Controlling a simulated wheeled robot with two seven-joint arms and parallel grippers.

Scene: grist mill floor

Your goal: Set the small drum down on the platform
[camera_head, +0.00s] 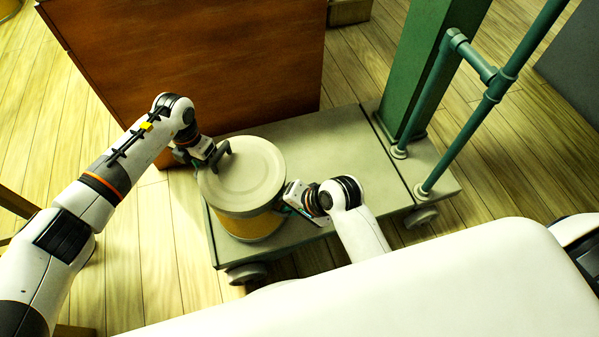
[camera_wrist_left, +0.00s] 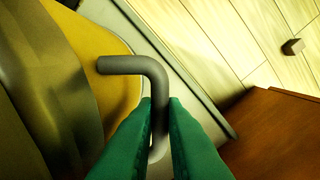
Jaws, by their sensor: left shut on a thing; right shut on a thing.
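The small drum (camera_head: 240,178) has a pale lid and a yellow body. It is upright over the left end of the grey-beige platform (camera_head: 335,135), a low wheeled cart deck. I cannot tell whether its base touches the deck. My left gripper (camera_head: 207,155) is at the drum's far left side. In the left wrist view its teal fingers (camera_wrist_left: 160,115) are shut on a bent grey handle (camera_wrist_left: 135,65) beside the yellow body (camera_wrist_left: 95,50). My right gripper (camera_head: 285,203) is shut at the drum's right side; the part it grips is hidden.
A large brown wooden panel or cabinet (camera_head: 200,60) stands behind the platform's left end. A green post (camera_head: 425,75) and green rails (camera_head: 490,100) rise from the platform's right end. The deck between drum and post is clear. Plank floor (camera_head: 140,260) surrounds the cart.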

